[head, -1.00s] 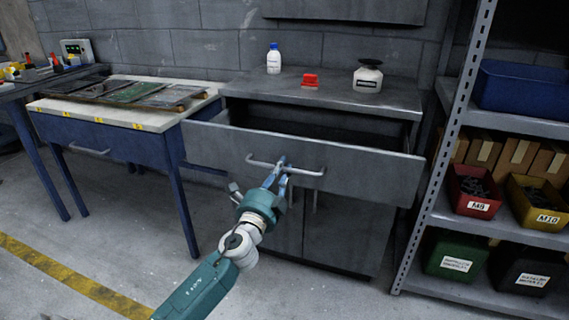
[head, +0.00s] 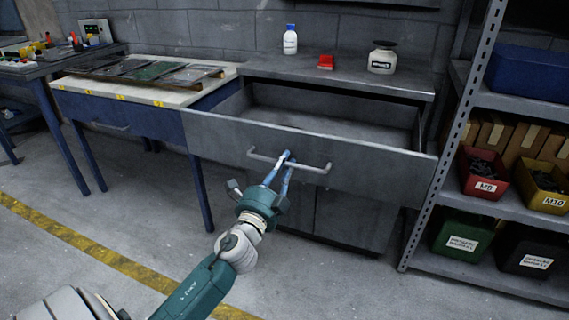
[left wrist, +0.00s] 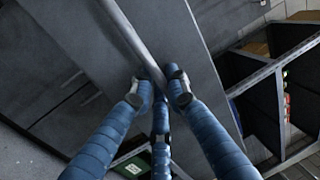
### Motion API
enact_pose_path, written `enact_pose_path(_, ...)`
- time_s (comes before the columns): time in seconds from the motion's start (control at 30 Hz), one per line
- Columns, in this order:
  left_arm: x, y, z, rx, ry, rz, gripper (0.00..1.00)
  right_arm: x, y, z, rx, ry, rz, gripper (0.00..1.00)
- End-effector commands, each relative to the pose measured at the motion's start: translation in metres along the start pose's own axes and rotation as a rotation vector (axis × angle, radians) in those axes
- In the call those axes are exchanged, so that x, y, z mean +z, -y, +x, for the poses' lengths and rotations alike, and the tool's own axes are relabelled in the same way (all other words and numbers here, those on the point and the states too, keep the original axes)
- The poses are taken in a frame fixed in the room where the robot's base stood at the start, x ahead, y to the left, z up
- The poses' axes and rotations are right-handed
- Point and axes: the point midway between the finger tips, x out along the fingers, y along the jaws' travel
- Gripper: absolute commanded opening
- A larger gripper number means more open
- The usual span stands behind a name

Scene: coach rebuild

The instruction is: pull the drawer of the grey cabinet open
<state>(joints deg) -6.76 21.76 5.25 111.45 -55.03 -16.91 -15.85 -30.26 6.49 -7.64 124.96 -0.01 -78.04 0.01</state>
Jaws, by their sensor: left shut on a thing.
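The grey cabinet (head: 340,76) stands against the wall in the head view. Its wide top drawer (head: 385,172) is pulled well out, and its bare inside shows. The drawer's bar handle (head: 318,168) runs across the front. My left gripper (head: 283,160) is shut on the handle near its middle. In the left wrist view the blue fingers (left wrist: 158,92) close around the handle bar (left wrist: 138,45), beside the grey drawer front (left wrist: 185,40). My right gripper is not in view.
A bottle (head: 290,40), a red object (head: 326,62) and a jar (head: 382,58) stand on the cabinet top. A blue table (head: 150,118) is close on the left, a shelf rack (head: 463,130) with bins close on the right. The floor in front is clear.

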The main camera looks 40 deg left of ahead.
Motion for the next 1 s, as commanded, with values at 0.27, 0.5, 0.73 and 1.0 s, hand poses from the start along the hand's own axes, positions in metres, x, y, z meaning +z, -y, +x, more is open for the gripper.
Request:
enact_pose_path(0.27,0.0,0.0,0.0,-0.001,0.0,0.0,0.33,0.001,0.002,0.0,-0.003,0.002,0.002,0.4)
enact_pose_path(0.5,0.0,0.0,-0.001,0.0,0.0,0.0,0.33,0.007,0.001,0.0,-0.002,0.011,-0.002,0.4)
enact_pose_path(0.73,0.0,-0.002,-0.032,0.004,0.001,-0.003,0.33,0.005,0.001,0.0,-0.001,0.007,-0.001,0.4)
enact_pose_path(1.0,0.001,-0.002,-0.092,0.004,0.005,-0.004,0.33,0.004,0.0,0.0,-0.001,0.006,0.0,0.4)
